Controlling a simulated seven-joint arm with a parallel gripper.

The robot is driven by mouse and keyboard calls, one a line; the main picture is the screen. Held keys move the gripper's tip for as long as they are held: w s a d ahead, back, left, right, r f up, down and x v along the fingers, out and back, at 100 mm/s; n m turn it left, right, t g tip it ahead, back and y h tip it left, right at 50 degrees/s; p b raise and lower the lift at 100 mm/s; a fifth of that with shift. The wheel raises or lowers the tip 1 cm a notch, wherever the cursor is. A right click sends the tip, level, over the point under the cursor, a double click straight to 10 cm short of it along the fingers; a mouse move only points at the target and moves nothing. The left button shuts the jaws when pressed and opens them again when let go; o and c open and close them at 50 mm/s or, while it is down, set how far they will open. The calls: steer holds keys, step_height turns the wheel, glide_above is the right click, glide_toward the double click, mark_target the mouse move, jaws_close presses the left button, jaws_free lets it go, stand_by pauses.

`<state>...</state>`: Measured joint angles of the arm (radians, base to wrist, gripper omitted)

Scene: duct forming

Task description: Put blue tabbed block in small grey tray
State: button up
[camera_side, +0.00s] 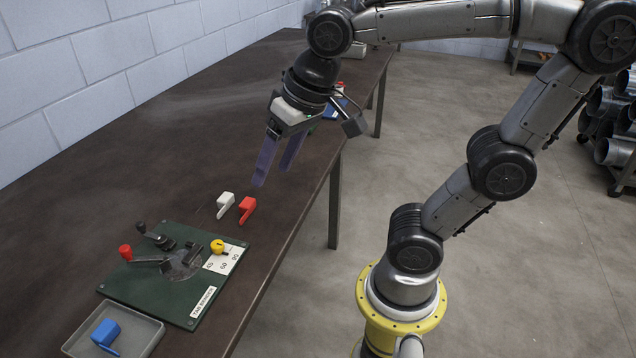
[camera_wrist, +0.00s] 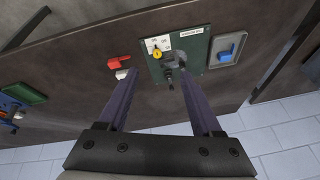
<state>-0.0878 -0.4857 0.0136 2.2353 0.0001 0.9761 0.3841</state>
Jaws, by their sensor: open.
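The blue tabbed block (camera_side: 105,333) lies inside the small grey tray (camera_side: 143,338) at the lower left of the side view. In the wrist view the blue block (camera_wrist: 227,52) also sits within the grey tray (camera_wrist: 238,40), beside the green board. My gripper (camera_side: 273,178) is open and empty, with its long purple fingers spread above the table. It is well apart from the block and the tray. In the wrist view my fingers (camera_wrist: 160,84) point toward the board, with nothing between them.
A green tab bender board (camera_side: 150,277) with a red-knobbed lever (camera_side: 126,252) and a yellow knob (camera_side: 217,246) stands next to the tray. A white tabbed block (camera_side: 226,203) and a red tabbed block (camera_side: 247,208) lie near the table's right edge. The table's left side is clear.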

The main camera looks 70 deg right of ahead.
steer(key=s+d+f+n+t, duration=0.1)
steer(key=s+d+f+n, duration=0.1)
steer(key=s, duration=0.4)
steer(key=shift+s+f+n, duration=0.35)
steer(key=shift+f+n, duration=0.35)
steer(key=shift+f, duration=0.25)
